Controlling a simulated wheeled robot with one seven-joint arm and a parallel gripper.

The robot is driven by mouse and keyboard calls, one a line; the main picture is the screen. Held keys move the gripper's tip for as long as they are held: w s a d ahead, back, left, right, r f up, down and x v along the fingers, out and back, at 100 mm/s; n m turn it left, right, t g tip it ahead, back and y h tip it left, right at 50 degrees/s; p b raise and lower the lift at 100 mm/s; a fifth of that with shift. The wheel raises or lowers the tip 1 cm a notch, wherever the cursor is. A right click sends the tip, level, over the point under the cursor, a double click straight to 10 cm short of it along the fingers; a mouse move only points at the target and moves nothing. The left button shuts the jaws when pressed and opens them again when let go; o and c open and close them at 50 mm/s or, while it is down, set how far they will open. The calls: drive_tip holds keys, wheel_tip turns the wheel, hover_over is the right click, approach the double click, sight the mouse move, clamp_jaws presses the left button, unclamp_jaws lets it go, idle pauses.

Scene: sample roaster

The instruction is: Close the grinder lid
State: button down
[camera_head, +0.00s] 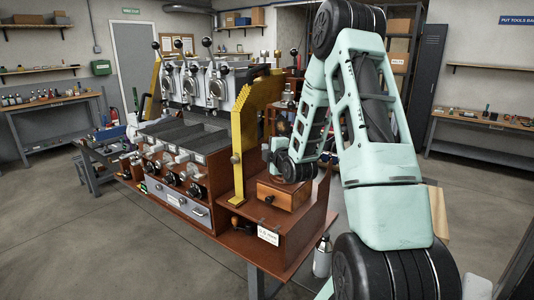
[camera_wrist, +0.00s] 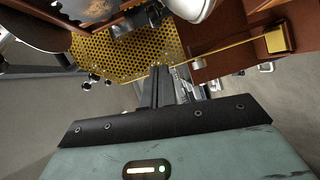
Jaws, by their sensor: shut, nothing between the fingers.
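A wooden box (camera_head: 284,194) with a small dark knob stands on the right end of the red-brown roaster bench, and I take it for the grinder's base. My wrist hangs just above and behind it in the head view and hides whatever stands on the box. I cannot make out the grinder lid for certain. In the wrist view, a rounded pale metal part (camera_wrist: 196,8) shows at the top edge. My gripper (camera_wrist: 161,72) is shut and empty, its dark fingers pointing towards a yellow perforated sheet (camera_wrist: 110,52). Whether they touch it, I cannot tell.
A tall yellow bracket (camera_head: 243,140) stands left of the wooden box, close to my wrist. The roaster's steel drums (camera_head: 205,85) and black-knobbed levers rise further left. A metal bottle (camera_head: 322,257) is beside the bench's right end. The floor at left is open.

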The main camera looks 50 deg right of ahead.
drive_tip(key=a+f+b+v, duration=0.1)
drive_tip(key=b+v, duration=0.1)
drive_tip(key=v, duration=0.6)
drive_tip(key=shift+r+b, duration=0.35)
drive_tip(key=shift+r, duration=0.05)
drive_tip(key=w+a+f+m+g+y, duration=0.1)
drive_tip(key=w+a+y, duration=0.2)
drive_tip(key=a, duration=0.5)
drive_tip(key=w+a+f+g+y, duration=0.2)
drive_tip(key=a, duration=0.6)
drive_tip(key=s+a+f+m+g+y, duration=0.1)
drive_tip(key=s+a+g+y, duration=0.15)
drive_tip(key=a, duration=0.65)
drive_tip(key=s+a+f+g+y, duration=0.1)
drive_tip(key=s+a+f+g, duration=0.15)
drive_tip(key=a, duration=0.55)
drive_tip(key=s+a+g, duration=0.2)
drive_tip(key=s+a, duration=0.2)
drive_tip(key=s, duration=0.3)
drive_tip(key=s+a+r+m+g, duration=0.1)
drive_tip(key=s+a, duration=0.3)
drive_tip(key=s, duration=0.4)
drive_tip(key=s+a+m+g, duration=0.1)
drive_tip(key=s+a+g, duration=0.3)
drive_tip(key=s, duration=0.4)
drive_tip(key=shift+a+r+h, duration=0.25)
drive_tip(key=shift+a+h, duration=0.2)
drive_tip(key=shift+a, duration=0.05)
